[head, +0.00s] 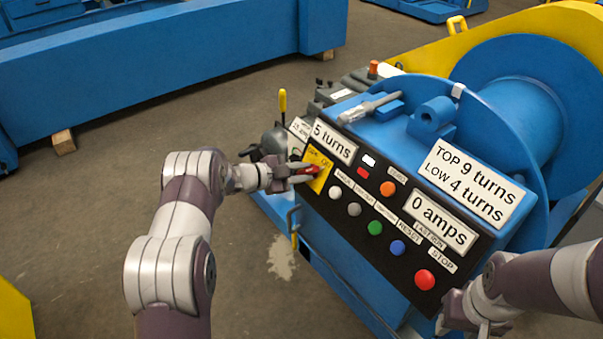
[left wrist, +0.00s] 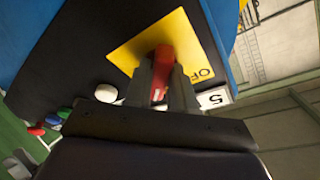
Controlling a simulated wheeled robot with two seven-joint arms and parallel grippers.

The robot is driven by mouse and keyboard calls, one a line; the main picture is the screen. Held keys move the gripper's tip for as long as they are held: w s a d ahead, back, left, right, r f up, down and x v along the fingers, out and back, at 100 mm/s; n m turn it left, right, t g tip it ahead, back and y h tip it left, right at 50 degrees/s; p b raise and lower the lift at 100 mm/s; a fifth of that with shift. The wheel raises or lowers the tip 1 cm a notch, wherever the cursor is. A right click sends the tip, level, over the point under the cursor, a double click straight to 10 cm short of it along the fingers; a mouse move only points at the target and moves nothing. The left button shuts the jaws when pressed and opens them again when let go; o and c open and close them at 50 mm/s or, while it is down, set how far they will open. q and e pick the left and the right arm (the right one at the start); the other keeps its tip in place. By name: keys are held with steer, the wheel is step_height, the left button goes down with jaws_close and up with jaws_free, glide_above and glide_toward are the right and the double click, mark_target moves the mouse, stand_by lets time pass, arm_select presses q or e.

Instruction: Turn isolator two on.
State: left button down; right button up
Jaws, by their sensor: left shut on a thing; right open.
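A red isolator handle (head: 312,169) sits on a yellow plate (head: 318,182) at the left end of the black control panel. In the left wrist view the red handle (left wrist: 160,78) stands in front of the yellow plate (left wrist: 185,38), where part of the word OFF shows. My left gripper (head: 303,172) is shut on the red handle, with a finger on each side of it. The fingers hide part of the handle and plate. My right gripper (head: 450,325) is open at the lower right, below the red stop button; its fingers are barely visible.
The black panel carries several buttons, among them a green one (head: 375,228), a blue one (head: 397,247) and a red stop button (head: 425,280). A lever with a yellow grip (head: 283,100) stands behind the panel. Open floor lies to the left.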

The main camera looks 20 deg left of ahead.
stand_by(0.3)
arm_select(q)
steer(key=c, duration=1)
jaws_free()
steer(key=shift+c, duration=0.2)
steer(key=p+v, duration=0.2)
steer(key=v, duration=1)
steer(key=shift+s+a+r, duration=0.15)
steer(key=shift+a+r, duration=0.05)
steer(key=shift+a, duration=0.1)
